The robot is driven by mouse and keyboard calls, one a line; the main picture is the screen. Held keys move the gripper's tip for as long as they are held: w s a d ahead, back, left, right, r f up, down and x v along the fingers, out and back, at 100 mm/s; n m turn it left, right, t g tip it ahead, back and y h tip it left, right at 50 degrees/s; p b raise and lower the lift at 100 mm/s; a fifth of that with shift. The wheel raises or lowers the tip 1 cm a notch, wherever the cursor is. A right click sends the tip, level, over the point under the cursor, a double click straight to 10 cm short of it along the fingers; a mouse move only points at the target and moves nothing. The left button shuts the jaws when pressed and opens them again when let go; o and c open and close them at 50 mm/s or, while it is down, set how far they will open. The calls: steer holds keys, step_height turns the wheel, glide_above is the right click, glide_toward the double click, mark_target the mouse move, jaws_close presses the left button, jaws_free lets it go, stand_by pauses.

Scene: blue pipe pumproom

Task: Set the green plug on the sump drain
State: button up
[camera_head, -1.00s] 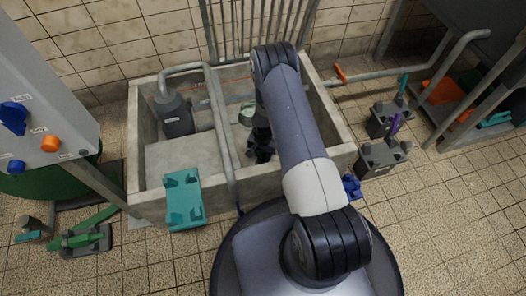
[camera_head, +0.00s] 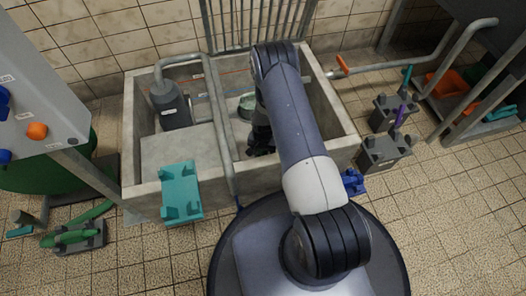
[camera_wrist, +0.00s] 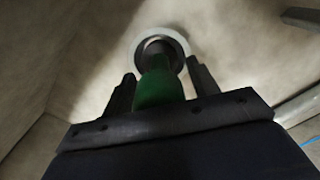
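The green plug (camera_wrist: 160,88) is between the two dark fingers of my gripper (camera_wrist: 161,72) in the wrist view. The fingers appear shut on it, one on each side. Just beyond the plug's far end is a pale round ring with a dark centre, the sump drain (camera_wrist: 175,40), on the grey floor. The plug overlaps the ring's lower part in the picture; whether they touch I cannot tell. In the head view my gripper (camera_head: 262,141) is down inside the concrete sump (camera_head: 345,118), partly behind my arm. The plug is not clearly visible there.
A dark grey pump (camera_head: 172,108) and a pipe (camera_head: 214,105) stand left in the sump. A pale green round piece (camera_head: 247,104) is behind my gripper. A teal bracket (camera_head: 181,192) sits on the front rim. Dark blocks with purple and teal handles (camera_head: 385,152) stand right.

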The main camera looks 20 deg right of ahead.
steer(key=shift+o, duration=0.6)
steer(key=shift+r, duration=0.1)
step_height(320, 180, up, 11)
steer(key=p, duration=0.4)
steer(key=shift+f, duration=0.2)
step_height(320, 180, down, 11)
steer(key=b, duration=0.4)
steer(key=shift+r, duration=0.15)
step_height(320, 180, up, 5)
steer(key=p, duration=0.4)
steer(key=shift+p, duration=0.4)
steer(key=shift+r, duration=0.1)
